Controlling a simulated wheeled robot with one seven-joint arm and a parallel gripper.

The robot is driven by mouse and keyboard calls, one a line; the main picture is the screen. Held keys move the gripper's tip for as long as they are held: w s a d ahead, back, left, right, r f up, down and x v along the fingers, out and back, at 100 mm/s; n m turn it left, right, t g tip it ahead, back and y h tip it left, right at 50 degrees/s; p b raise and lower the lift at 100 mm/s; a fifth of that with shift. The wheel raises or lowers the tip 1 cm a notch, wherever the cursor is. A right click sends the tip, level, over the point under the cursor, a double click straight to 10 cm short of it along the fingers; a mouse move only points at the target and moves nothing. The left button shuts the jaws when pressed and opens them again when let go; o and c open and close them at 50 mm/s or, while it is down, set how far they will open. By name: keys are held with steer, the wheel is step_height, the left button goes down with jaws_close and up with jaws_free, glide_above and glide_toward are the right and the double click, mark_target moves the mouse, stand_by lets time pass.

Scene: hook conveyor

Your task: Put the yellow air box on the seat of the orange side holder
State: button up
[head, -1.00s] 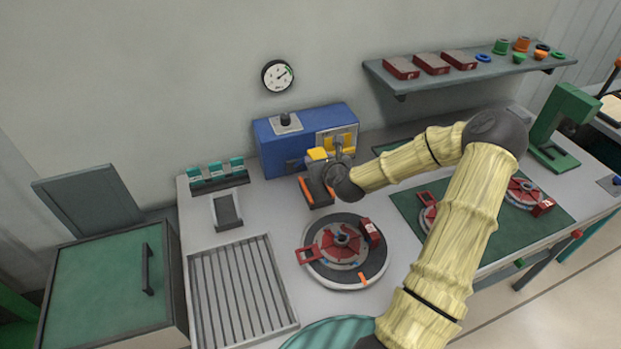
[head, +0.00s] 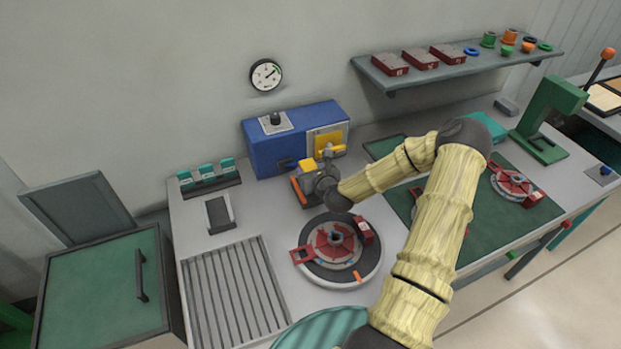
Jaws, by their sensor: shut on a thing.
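The yellow air box (head: 307,166) shows as a small yellow block at the end of my arm, in front of the blue machine. My gripper (head: 314,176) is shut on it; the fingers are small and partly hidden by the wrist. The orange side holder (head: 298,191) is a dark block with an orange strip along its left side, standing on the bench. The box is over the holder or at its top; I cannot tell whether they touch. My wrist hides the holder's right part and much of its seat.
The blue machine (head: 284,142) with a yellow lever stands close behind. A round turntable (head: 360,272) with a red fixture is just in front. A slotted tray (head: 235,300) and a small grey stand (head: 219,214) are to the left. A shelf (head: 464,69) hangs at the back right.

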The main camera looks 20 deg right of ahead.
steer(key=shift+a+f, duration=0.1)
steer(key=shift+a, duration=0.2)
steer(key=shift+f, duration=0.1)
steer(key=shift+d+f+p, duration=0.1)
steer(key=shift+f+p, duration=0.2)
steer(key=shift+f, duration=1.4)
steer(key=shift+f, duration=0.1)
steer(key=o, duration=1.1)
